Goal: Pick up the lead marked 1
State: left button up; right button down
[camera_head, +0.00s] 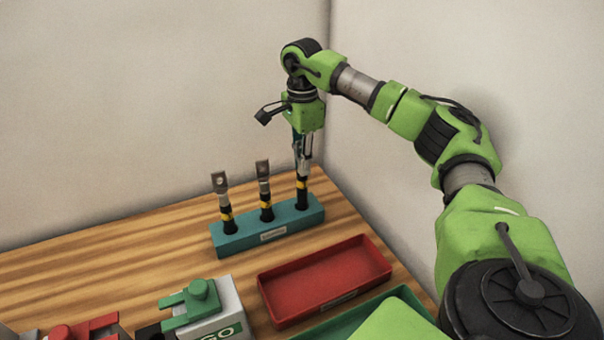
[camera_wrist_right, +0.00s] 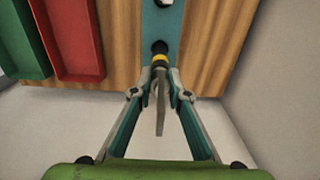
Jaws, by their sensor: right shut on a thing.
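A teal holder block (camera_head: 236,239) on the wooden table carries three upright black leads with yellow bands and grey metal lugs. The left lead (camera_head: 222,200) and the middle lead (camera_head: 265,192) stand free. My right gripper (camera_head: 303,170) points down over the right lead (camera_head: 302,194) and is shut on its upper part. The lead's black lower end is still at the block. In the right wrist view, the gripper (camera_wrist_right: 160,92) has its fingers around the same lead (camera_wrist_right: 159,62). I cannot read a number on any lead. My left gripper is not in view.
An empty red tray (camera_head: 325,280) lies in front of the block, with a green tray (camera_head: 345,318) partly hidden before it. A grey box with a green clamp-like top (camera_head: 203,300) and a red item (camera_head: 85,328) are at the front left. Walls stand close behind and right.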

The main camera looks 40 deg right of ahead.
notch_tip(320, 180, up, 8)
jog(key=shift+r, duration=0.15)
notch_tip(320, 180, up, 6)
jog(key=p, duration=0.7)
jog(key=shift+r, duration=0.1)
jog(key=shift+f, duration=0.2)
